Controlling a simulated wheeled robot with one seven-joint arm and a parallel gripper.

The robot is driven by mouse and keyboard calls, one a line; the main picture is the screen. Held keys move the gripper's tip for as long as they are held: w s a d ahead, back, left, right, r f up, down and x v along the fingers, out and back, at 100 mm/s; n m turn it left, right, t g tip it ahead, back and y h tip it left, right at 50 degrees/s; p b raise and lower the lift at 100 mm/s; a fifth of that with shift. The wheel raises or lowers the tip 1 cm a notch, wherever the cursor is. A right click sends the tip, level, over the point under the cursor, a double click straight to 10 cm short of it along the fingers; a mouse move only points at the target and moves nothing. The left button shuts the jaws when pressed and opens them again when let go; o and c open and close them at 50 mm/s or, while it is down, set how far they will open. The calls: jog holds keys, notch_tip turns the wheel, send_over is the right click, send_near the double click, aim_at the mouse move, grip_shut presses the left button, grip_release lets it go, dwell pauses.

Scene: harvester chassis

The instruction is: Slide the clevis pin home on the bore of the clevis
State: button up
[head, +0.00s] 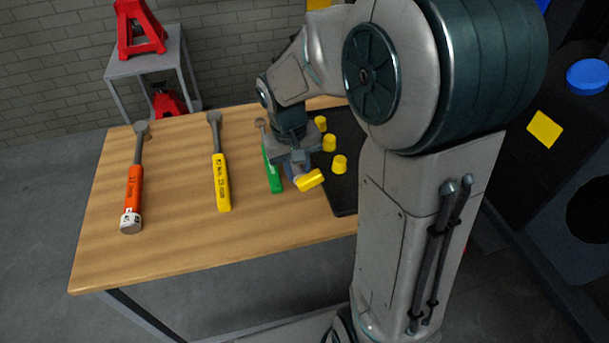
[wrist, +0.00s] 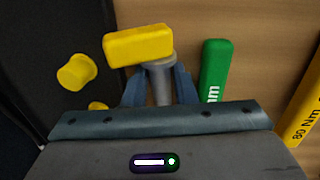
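A grey pin (wrist: 161,84) with a yellow bar-shaped head (wrist: 139,45) is between the fingers of my gripper (wrist: 160,90) in the wrist view. I take it as the clevis pin. Both fingers lie close against its grey shank, and the gripper looks shut on it. In the head view my gripper (head: 293,168) is over the workbench, between the green-handled tool and the black mat, with the yellow head (head: 310,180) at its lower right. The pin's far end is hidden. I cannot make out the clevis or its bore in either view.
The wooden bench (head: 180,245) holds an orange-handled tool (head: 134,185), a yellow-handled tool (head: 221,180) and a green-handled tool (head: 273,177). Several yellow caps (head: 340,164) stand on the black mat (head: 345,200). A grey stand (head: 150,58) with red jacks is behind. The front bench area is clear.

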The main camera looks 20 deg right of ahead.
grip_shut()
jog(key=shift+r, duration=0.2)
